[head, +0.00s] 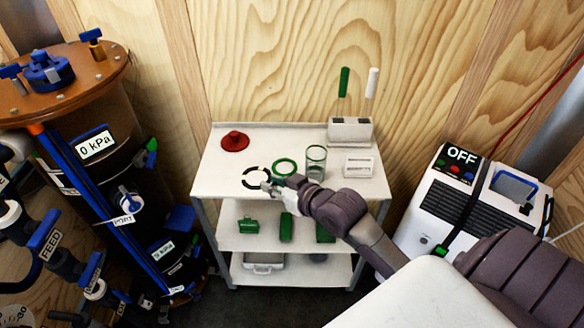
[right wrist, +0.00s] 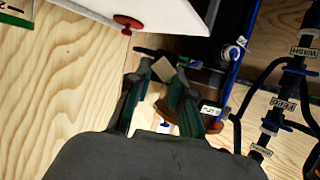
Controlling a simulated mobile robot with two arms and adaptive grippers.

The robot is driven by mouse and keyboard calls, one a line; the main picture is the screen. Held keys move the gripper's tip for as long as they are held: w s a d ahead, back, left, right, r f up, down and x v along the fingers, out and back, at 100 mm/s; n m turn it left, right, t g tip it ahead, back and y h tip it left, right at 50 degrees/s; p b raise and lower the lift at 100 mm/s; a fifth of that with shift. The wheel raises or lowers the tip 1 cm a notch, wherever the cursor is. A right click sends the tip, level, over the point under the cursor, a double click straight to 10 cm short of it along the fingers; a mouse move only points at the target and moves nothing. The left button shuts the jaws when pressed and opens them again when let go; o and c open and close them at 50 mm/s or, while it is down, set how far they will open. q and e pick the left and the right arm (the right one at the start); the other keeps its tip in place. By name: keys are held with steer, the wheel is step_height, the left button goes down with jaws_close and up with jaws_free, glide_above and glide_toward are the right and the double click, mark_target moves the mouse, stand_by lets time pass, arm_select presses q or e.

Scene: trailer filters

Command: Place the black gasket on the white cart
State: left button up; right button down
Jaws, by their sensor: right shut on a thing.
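The white cart (head: 215,180) stands against the wooden wall in the middle of the head view. The black gasket (head: 246,182) is a thin dark ring with gaps, seen over the left front of the cart's top. My right gripper (head: 270,187) is shut on it at the ring's right side. I cannot tell whether the ring touches the top or hangs just above it. In the right wrist view my right fingertips (right wrist: 160,74) are close together, with a dark strip just beyond them. My left gripper cannot be made out.
On the cart's top are a red part (head: 235,141), a green ring (head: 285,167), a glass (head: 316,162), a white holder (head: 359,166) and a tool block (head: 350,130). Green parts lie on the middle shelf. A filter vessel (head: 110,110) stands left, a white machine (head: 465,205) right.

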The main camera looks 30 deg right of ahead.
steer(key=w+d+r+b, duration=0.1)
steer(key=w+d+b, duration=0.1)
steer(key=w+d, duration=0.2)
steer(key=w+a+f, duration=0.2)
steer(key=w, duration=0.1)
steer(key=w+a+f, duration=0.2)
steer(key=w, duration=0.1)
steer(key=w+a+f, duration=0.2)
steer(key=w, duration=0.2)
steer(key=shift+f, duration=0.1)
step_height(320, 180, down, 4)
steer(key=shift+a+f, duration=0.1)
steer(key=c, duration=1)
jaws_free()
steer(key=shift+c, duration=0.2)
arm_select(q)
steer(key=f, duration=0.3)
steer(key=shift+s+a, duration=0.1)
steer(key=shift+s, duration=0.3)
steer(key=shift+r+p, duration=0.35)
steer(key=shift+p, duration=0.15)
arm_select(e)
steer(key=v, duration=1.2)
